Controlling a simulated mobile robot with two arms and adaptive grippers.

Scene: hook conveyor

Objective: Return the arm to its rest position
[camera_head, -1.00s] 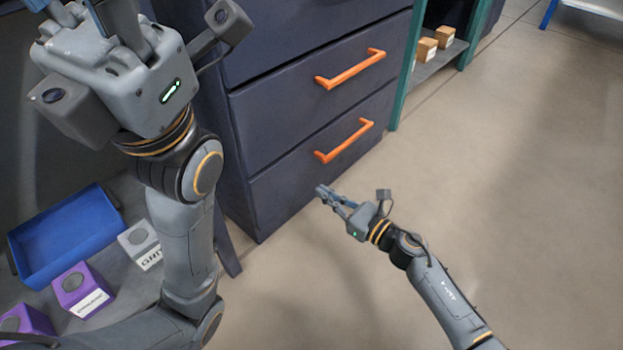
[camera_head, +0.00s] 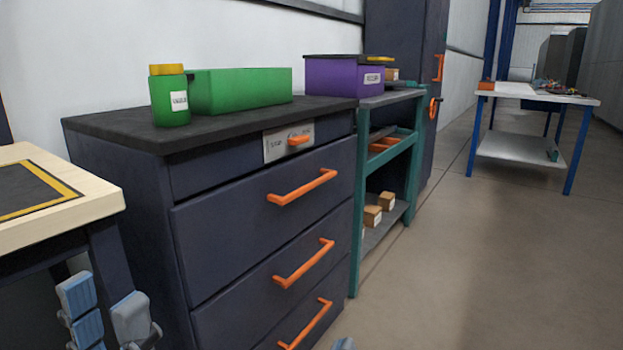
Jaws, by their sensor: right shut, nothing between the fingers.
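My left gripper (camera_head: 104,312) shows at the bottom left of the head view. Its grey-blue fingers stand apart with a gap between them, and nothing shows between them. It is in front of the dark drawer cabinet and below the front edge of the wooden-topped table. Only a small tip of my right gripper (camera_head: 343,344) shows at the bottom edge, in front of the lowest drawer. It is shut and empty. Both arms behind the grippers are out of the frame.
The dark cabinet (camera_head: 250,235) has orange handles; a green jar (camera_head: 169,97) and green bin (camera_head: 240,91) stand on top. The light wooden table (camera_head: 95,196) is left. A teal shelf (camera_head: 357,190) stands beside the cabinet. Floor at right is clear.

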